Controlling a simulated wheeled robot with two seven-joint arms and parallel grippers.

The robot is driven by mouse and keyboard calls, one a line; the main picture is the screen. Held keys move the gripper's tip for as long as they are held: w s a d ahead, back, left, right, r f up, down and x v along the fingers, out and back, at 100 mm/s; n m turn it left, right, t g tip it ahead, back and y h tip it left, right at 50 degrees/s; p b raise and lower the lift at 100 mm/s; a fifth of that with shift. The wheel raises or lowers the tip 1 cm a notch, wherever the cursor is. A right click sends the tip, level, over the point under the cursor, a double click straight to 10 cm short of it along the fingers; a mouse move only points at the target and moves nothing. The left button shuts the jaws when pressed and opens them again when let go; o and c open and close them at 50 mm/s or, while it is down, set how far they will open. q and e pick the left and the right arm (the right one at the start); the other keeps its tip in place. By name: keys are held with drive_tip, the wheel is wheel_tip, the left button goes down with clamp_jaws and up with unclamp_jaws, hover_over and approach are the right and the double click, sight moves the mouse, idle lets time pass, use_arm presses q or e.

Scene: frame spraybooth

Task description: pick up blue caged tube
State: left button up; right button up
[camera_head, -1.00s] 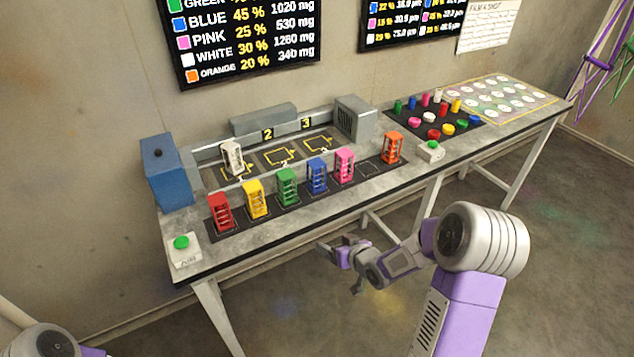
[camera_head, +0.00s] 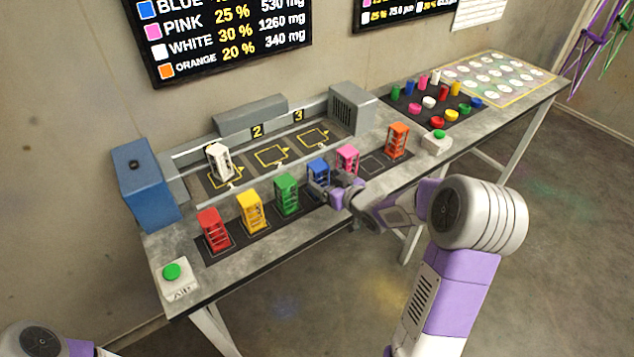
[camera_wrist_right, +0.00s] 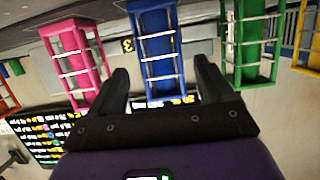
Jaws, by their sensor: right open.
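The blue caged tube (camera_head: 318,171) stands upright in the row on the bench, between the green caged tube (camera_head: 286,194) and the pink caged tube (camera_head: 347,158). My right gripper (camera_head: 335,190) is at the bench's front edge, just in front of the blue tube and partly covering its lower part. In the right wrist view, the blue caged tube (camera_wrist_right: 157,50) appears between and beyond the two open dark fingers (camera_wrist_right: 162,88). No contact with it is clear. My left gripper is out of view; only part of my left arm shows at the lower left.
Red (camera_head: 214,229), yellow (camera_head: 250,211) and orange (camera_head: 397,140) caged tubes stand in the same row. A white caged tube (camera_head: 219,161) stands behind, at a yellow-outlined spot. Pink and green stand close on either side of the blue one. A blue box (camera_head: 145,185) is at the left end.

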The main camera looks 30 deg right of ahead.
sight(323, 179)
drive_tip(key=x, duration=0.4)
drive_tip(key=shift+w+a+f+b, duration=0.1)
drive_tip(key=shift+w+a+b, duration=0.1)
drive_tip(key=shift+b, duration=0.2)
drive_tip(key=c, duration=1.2)
